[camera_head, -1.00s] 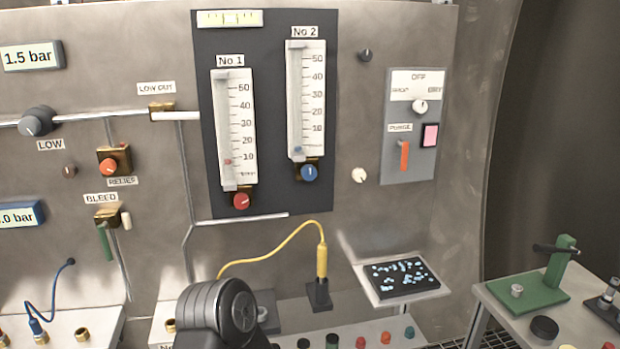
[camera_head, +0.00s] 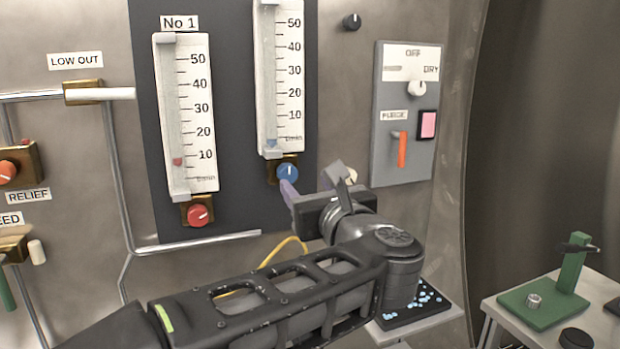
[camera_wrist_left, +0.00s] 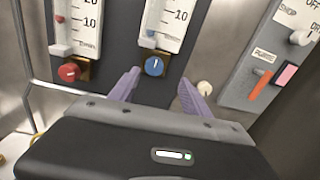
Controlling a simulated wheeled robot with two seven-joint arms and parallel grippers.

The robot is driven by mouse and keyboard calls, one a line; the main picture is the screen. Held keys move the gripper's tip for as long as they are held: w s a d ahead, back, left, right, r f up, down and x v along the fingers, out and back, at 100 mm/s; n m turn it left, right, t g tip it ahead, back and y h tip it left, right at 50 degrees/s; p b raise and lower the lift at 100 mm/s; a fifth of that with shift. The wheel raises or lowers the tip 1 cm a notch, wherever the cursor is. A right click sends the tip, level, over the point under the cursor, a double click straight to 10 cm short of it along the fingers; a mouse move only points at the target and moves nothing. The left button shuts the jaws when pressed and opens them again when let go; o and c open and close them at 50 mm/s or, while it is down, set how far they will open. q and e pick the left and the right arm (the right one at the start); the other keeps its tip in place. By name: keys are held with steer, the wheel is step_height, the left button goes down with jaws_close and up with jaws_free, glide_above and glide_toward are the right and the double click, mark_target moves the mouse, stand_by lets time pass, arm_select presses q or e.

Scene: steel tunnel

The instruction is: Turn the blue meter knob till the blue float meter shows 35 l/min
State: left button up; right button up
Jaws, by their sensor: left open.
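The blue meter knob (camera_head: 287,173) sits on a brass block at the foot of the right-hand float meter (camera_head: 278,75). Its white pointer mark stands about upright. The small blue float (camera_head: 271,143) is near the bottom of the scale, below the 10 mark. My left gripper (camera_head: 312,183) is just below and right of the knob, in front of the panel. In the left wrist view its purple fingers are apart and empty, and the blue knob (camera_wrist_left: 153,66) shows beyond and between them, not touched. My right gripper is not in view.
The No 1 meter (camera_head: 186,115) with its red knob (camera_head: 198,215) stands to the left. A cream knob (camera_head: 349,177) is close right of my gripper. The grey switch panel (camera_head: 406,115) is further right. A yellow cable (camera_head: 283,248) runs behind my arm.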

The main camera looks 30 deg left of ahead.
mark_target(289, 174)
arm_select(q)
steer(key=shift+s+a+f+n, duration=0.1)
steer(key=shift+s+n, duration=0.3)
steer(key=shift+n, duration=0.6)
steer(key=p+x, duration=0.1)
steer(key=x, duration=0.6)
steer(key=shift+w+a, duration=0.15)
steer(key=shift+a, duration=0.25)
steer(key=shift+c, duration=0.5)
jaws_close()
